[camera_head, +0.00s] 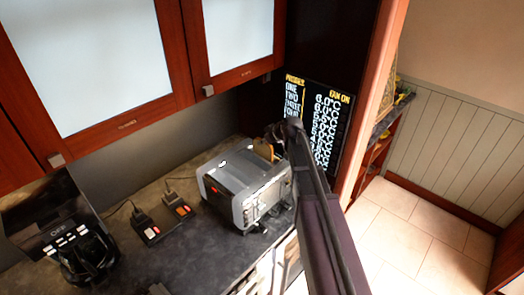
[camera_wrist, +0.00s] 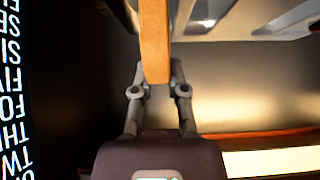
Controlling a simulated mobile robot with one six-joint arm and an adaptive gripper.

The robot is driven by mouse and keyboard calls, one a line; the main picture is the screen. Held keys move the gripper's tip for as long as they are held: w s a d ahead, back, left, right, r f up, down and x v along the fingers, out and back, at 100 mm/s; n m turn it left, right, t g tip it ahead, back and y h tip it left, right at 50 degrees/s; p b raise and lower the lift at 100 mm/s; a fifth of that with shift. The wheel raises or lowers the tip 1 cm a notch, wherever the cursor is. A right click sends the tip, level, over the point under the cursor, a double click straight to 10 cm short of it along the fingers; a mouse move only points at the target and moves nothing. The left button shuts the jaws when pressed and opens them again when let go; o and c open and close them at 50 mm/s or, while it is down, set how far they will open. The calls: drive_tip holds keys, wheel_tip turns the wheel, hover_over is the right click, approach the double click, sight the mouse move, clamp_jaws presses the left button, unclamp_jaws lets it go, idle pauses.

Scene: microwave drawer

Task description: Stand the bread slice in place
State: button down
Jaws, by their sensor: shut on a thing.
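The bread slice (camera_wrist: 154,38) is seen edge-on in the wrist view as a flat orange-brown strip. My gripper (camera_wrist: 159,74) is shut on its near end, one finger on each side. In the head view the slice (camera_head: 263,149) shows as a small tan patch behind the silver appliance, partly hidden. My gripper (camera_head: 277,134) is there beside it, mostly hidden behind my dark arm. I cannot tell whether the slice touches anything below it.
The silver boxy appliance (camera_head: 232,176) stands on the dark counter (camera_head: 185,250). A black box with red switches (camera_head: 165,222) is left of it. A lit text panel (camera_head: 318,125) stands close behind my gripper. Wooden cabinets (camera_head: 100,60) hang above. Open floor (camera_head: 420,240) lies right.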

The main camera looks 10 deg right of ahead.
sight(263, 149)
drive_tip(key=shift+f+b, duration=1.9)
drive_tip(key=shift+b, duration=0.05)
drive_tip(key=shift+f, duration=0.1)
drive_tip(key=c, duration=0.7)
unclamp_jaws()
drive_tip(key=shift+o, duration=0.2)
drive_tip(key=shift+r, duration=0.2)
drive_tip(key=shift+s+d+r+p, duration=0.2)
drive_tip(key=shift+s+r+p, duration=0.2)
drive_tip(key=shift+p, duration=0.1)
drive_tip(key=p+v, duration=0.7)
drive_tip(key=v, duration=0.3)
drive_tip(key=shift+s+d+r+p, duration=0.25)
drive_tip(key=shift+p, duration=0.05)
